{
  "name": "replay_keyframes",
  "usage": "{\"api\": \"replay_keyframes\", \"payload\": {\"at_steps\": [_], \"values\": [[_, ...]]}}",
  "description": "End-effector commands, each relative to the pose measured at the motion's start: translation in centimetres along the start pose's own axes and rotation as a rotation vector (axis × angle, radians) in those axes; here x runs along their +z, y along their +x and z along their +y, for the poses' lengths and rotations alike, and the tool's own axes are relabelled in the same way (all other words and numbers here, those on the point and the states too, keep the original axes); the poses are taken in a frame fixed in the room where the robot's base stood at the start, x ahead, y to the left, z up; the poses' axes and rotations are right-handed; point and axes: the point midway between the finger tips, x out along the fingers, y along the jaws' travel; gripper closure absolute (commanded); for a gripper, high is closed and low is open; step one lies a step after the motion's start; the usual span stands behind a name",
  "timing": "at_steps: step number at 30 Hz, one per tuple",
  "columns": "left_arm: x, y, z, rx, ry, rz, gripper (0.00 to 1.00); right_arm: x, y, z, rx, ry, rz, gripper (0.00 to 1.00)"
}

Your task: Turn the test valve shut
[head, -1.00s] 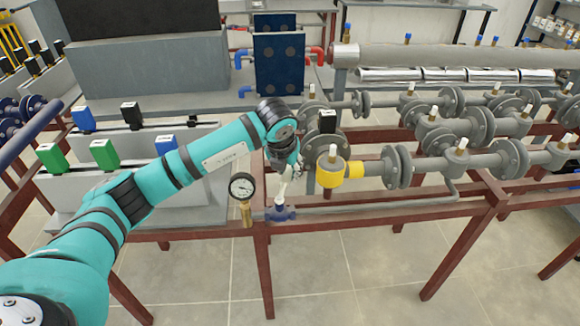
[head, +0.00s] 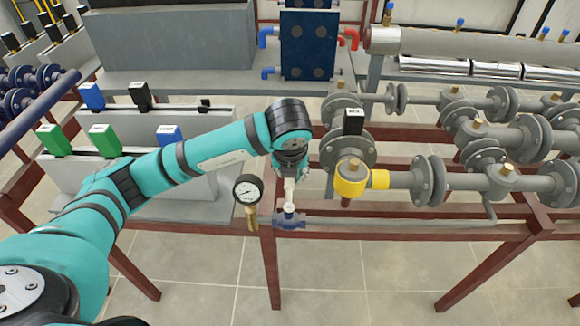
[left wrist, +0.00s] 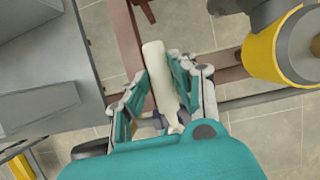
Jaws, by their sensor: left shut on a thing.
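The test valve (head: 290,221) is a small blue body on the thin pipe at the front red rail, just right of a pressure gauge (head: 248,190). A white lever (left wrist: 155,72) belongs to it; in the head view its lower part shows above the valve body. My left gripper (head: 290,178) is above the valve, pointing down. In the left wrist view, the fingers of my left gripper (left wrist: 168,90) are closed around the white lever, which runs out past the fingertips. The blue body is mostly hidden there. My right gripper is in neither current view.
A yellow-banded valve (head: 352,179) and grey flanged pipes (head: 430,182) stand close right of my left gripper. A grey unit (head: 135,195) with green and blue boxes lies left, beneath my arm. The red frame rail (head: 400,235) runs along the front, with open floor before it.

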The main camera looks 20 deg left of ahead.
Motion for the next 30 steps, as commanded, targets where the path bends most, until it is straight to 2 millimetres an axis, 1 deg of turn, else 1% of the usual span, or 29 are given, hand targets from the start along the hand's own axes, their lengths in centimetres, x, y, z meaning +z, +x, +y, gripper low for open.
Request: {"api": "replay_keyframes", "payload": {"at_steps": [5, 6, 10, 17, 20, 23, 26, 30], "values": [[0.2, 0.0, 0.1, 0.003, -0.008, -0.005, 1.0, -0.1, 0.0, 0.0, 0.0, 0.0, 0.002, 0.6], [0.2, 0.0, 0.1, 0.003, -0.007, -0.005, 0.7, -0.2, 0.0, 0.0, 0.0, 0.0, 0.003, 0.6], [0.2, 0.0, 0.1, 0.002, -0.005, -0.003, 0.53, -0.5, 0.0, 0.1, 0.001, 0.0, 0.009, 0.6], [0.1, 0.0, 0.1, 0.001, -0.002, -0.001, 0.53, -1.1, 0.0, -0.1, -0.001, 0.001, 0.019, 0.6], [0.1, -0.4, 0.0, -0.001, -0.001, -0.001, 0.53, -1.1, 0.0, -0.1, -0.001, 0.001, 0.019, 0.6], [0.1, -1.4, 0.0, -0.002, -0.001, -0.003, 0.53, -1.1, 0.0, -0.1, -0.001, 0.001, 0.017, 0.6], [0.2, -3.4, 0.0, -0.003, -0.001, -0.005, 0.53, -1.0, 0.0, -0.1, -0.001, 0.001, 0.016, 0.6], [0.2, -6.6, 0.0, -0.003, -0.001, -0.006, 0.53, -0.9, 0.0, 0.0, 0.0, 0.001, 0.015, 0.6]]}}
